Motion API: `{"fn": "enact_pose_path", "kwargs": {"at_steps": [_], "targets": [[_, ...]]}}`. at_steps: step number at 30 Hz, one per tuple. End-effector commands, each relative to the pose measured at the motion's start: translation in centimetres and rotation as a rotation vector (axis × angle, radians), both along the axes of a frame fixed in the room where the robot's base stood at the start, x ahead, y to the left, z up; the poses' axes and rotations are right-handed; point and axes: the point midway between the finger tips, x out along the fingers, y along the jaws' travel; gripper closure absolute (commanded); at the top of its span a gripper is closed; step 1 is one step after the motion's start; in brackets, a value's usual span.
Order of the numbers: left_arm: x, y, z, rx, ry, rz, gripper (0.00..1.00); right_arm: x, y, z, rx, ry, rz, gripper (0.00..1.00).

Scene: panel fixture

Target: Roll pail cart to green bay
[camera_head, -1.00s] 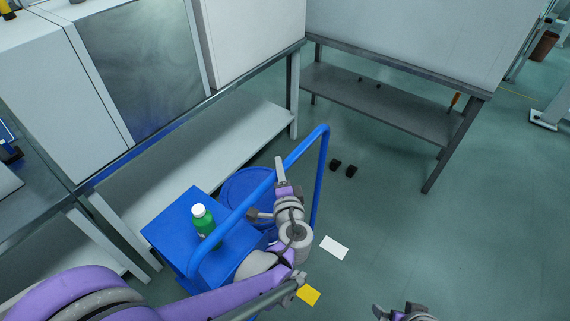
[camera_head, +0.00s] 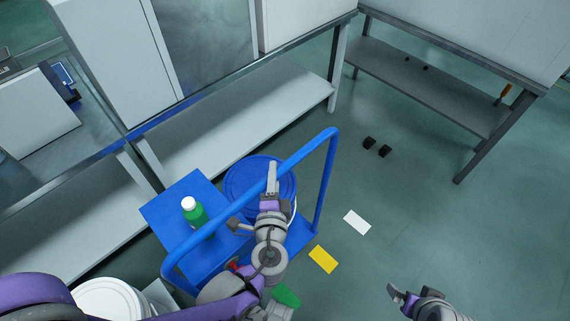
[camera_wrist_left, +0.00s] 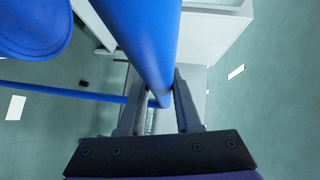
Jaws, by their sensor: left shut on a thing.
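The blue cart (camera_head: 168,207) has a raised blue handle (camera_head: 328,180).
Yellow (camera_head: 323,259) and white (camera_head: 357,222) cards lie right of the cart. Benches with low shelves (camera_head: 240,120) stand behind.

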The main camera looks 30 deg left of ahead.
Motion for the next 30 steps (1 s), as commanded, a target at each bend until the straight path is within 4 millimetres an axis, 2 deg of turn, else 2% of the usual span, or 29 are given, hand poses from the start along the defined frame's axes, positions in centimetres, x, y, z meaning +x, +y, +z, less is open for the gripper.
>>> {"fn": "enact_pose_path", "kwargs": {"at_steps": [9, 24, 25, 29, 30], "targets": [[-1.8, 0.6, 0.0, -0.003, -0.001, -0.002, 1.00, 0.0, 0.0, 0.3, 0.000, -0.001, 0.000, 0.00], [-2.0, 0.7, 0.0, -0.002, 0.000, -0.003, 1.00, 0.0, 0.0, 0.4, 0.000, -0.001, 0.000, 0.00], [-2.0, 0.7, 0.0, -0.002, 0.000, -0.003, 0.64, 0.0, 0.0, 0.4, 0.000, -0.001, 0.000, 0.00], [-2.0, 0.7, 0.0, -0.001, 0.000, -0.002, 0.41, 0.0, 0.0, 0.4, 0.000, -0.001, 0.000, 0.00], [-2.0, 0.7, 0.0, -0.001, 0.000, -0.002, 0.38, 0.0, 0.0, 0.4, 0.000, -0.001, 0.000, 0.00]]}}
